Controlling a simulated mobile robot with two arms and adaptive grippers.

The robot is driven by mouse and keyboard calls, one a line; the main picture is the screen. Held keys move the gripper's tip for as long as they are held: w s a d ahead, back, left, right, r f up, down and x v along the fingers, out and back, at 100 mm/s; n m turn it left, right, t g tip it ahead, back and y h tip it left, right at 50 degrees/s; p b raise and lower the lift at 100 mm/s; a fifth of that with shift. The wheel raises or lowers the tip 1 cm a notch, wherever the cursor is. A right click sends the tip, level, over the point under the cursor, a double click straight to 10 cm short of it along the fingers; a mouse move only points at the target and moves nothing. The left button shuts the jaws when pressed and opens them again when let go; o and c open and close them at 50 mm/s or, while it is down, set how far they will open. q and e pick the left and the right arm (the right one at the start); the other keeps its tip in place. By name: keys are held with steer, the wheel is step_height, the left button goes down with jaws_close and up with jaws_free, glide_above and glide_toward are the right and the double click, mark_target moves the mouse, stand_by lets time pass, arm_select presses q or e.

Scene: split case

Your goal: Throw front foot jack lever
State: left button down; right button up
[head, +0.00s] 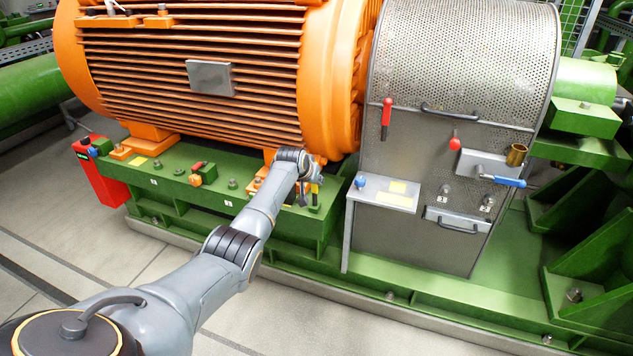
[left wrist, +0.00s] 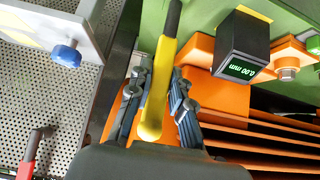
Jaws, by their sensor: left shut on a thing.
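The yellow lever (left wrist: 155,90) with a dark shaft end stands between the two fingers of my left gripper (left wrist: 158,100) in the left wrist view. The fingers are closed around it. In the head view my left gripper (head: 309,188) is at the orange motor's near right foot, on the green base, and the yellow lever (head: 314,190) shows beside it, partly hidden. A black gauge box (left wrist: 242,45) with a green display reading 0.00 mm sits beside the lever. My right gripper is not in view.
The grey perforated guard (head: 460,65) stands close on the right, with a blue-knobbed shelf (head: 382,193) sticking out near my gripper. The orange motor (head: 200,70) is behind. The floor in front is clear.

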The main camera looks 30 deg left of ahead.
arm_select(q)
steer(key=shift+w+a+r, duration=0.1)
steer(key=shift+w+r, duration=0.05)
steer(key=shift+w, duration=0.05)
stand_by(0.4)
steer(key=c, duration=1.2)
jaws_free()
steer(key=v, duration=1.1)
steer(key=shift+s+r, duration=0.2)
steer(key=shift+r, duration=0.15)
steer(key=shift+f, duration=0.1)
